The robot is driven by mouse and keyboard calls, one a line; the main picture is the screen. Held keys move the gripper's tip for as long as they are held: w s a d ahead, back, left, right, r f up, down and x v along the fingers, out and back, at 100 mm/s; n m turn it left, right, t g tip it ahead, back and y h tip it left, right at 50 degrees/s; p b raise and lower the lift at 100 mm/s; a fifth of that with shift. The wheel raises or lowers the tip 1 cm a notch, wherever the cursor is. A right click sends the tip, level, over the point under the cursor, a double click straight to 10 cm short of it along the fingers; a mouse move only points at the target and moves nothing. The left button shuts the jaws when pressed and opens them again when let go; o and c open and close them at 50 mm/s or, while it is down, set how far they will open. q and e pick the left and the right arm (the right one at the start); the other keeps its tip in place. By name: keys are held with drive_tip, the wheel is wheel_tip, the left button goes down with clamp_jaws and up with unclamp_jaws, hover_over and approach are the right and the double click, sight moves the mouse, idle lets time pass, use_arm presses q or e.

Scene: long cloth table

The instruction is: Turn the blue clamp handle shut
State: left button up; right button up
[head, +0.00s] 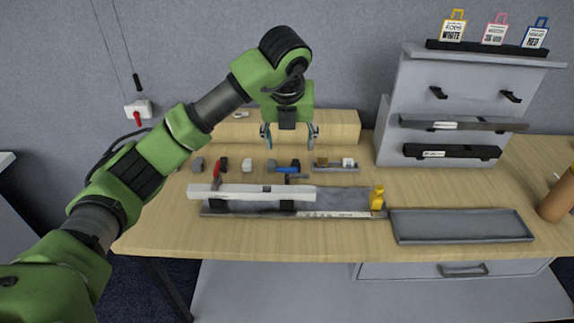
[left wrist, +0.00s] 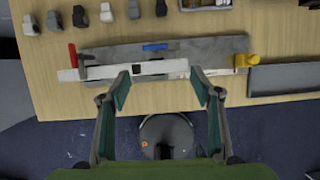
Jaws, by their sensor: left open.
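The blue clamp handle (head: 287,170) is at the back of a long grey fixture (head: 345,200) on the table. In the left wrist view the blue handle (left wrist: 155,47) is a short bar lying along the fixture's far edge. A white bar (head: 240,193) lies along the fixture, with a red handle (head: 216,178) at its left and a yellow piece (head: 377,197) at the right end. My left gripper (head: 289,138) is open and empty, above and apart from the blue handle. It also shows in the left wrist view (left wrist: 160,76). My right gripper is not in view.
Several small dark and pale blocks (head: 197,164) and a small parts tray (head: 336,168) stand behind the fixture. An empty grey tray (head: 460,239) lies to the right. A grey rack (head: 460,100) stands at the back right. A brown cylinder (head: 557,201) is at the right edge.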

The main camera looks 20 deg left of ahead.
sight(287, 168)
use_arm(q)
drive_tip(key=p+x, duration=0.1)
drive_tip(key=x, duration=0.3)
drive_tip(key=p+x, duration=0.1)
drive_tip(key=x, duration=0.3)
drive_tip(key=a+p+x, duration=0.1)
drive_tip(key=p+x, duration=0.1)
drive_tip(key=x, duration=0.2)
drive_tip(key=shift+x, duration=0.8)
drive_tip(key=c, duration=1.1)
